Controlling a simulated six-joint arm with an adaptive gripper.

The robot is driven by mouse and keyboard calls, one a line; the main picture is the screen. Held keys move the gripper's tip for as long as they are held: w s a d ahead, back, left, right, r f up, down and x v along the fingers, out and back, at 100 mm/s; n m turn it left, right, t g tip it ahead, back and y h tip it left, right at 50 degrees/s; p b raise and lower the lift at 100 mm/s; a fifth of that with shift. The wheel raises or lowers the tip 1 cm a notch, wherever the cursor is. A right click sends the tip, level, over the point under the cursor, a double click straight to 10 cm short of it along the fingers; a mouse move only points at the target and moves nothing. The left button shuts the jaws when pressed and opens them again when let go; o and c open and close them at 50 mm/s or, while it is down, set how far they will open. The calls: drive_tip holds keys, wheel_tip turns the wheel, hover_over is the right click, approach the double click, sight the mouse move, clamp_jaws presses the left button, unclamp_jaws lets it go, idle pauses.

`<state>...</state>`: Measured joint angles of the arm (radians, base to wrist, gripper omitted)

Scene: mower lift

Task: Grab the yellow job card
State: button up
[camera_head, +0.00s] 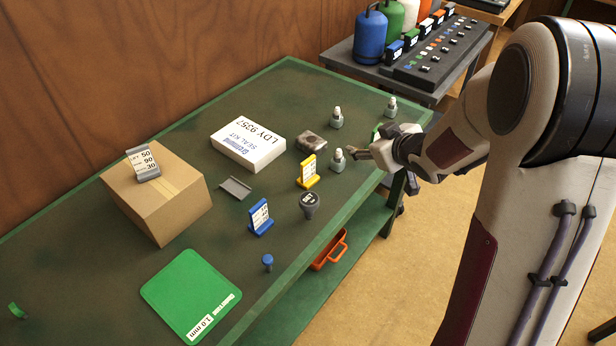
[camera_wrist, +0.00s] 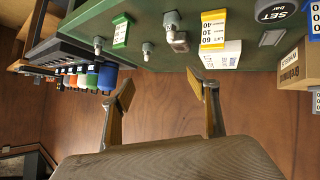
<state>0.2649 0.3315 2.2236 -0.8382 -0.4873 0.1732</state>
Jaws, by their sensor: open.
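The yellow job card (camera_head: 308,173) stands upright in its yellow holder near the middle of the green bench, with white print on its face. It also shows at the upper right of the wrist view (camera_wrist: 213,28). My gripper (camera_head: 358,154) is open and empty above the bench's right end, to the right of the card and apart from it. In the wrist view my two fingers (camera_wrist: 162,92) are spread with nothing between them.
Small grey fittings (camera_head: 338,161) stand between my gripper and the card. A blue card (camera_head: 260,218), a dark round knob (camera_head: 309,205), a white seal kit box (camera_head: 248,144) and a dark block (camera_head: 311,141) surround it. A green card (camera_head: 377,131) is partly hidden behind my gripper.

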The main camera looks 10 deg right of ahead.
wheel_tip(320, 180, down, 6)
drive_tip(key=w+a+n+y, duration=0.1)
drive_tip(key=a+y, duration=0.2)
drive_tip(key=n+y, duration=0.1)
drive_tip(key=y, duration=0.2)
approach(310, 173)
drive_tip(key=shift+w+d+r+g, duration=0.2)
drive_tip(key=shift+d+r+g, duration=0.1)
drive_tip(key=shift+d+r, duration=0.65)
drive_tip(key=shift+s+a+f+y, duration=0.3)
drive_tip(key=shift+a+f+y, duration=0.15)
drive_tip(key=shift+f+y, duration=0.05)
drive_tip(key=shift+x, duration=3.35)
drive_tip(key=shift+f, duration=0.15)
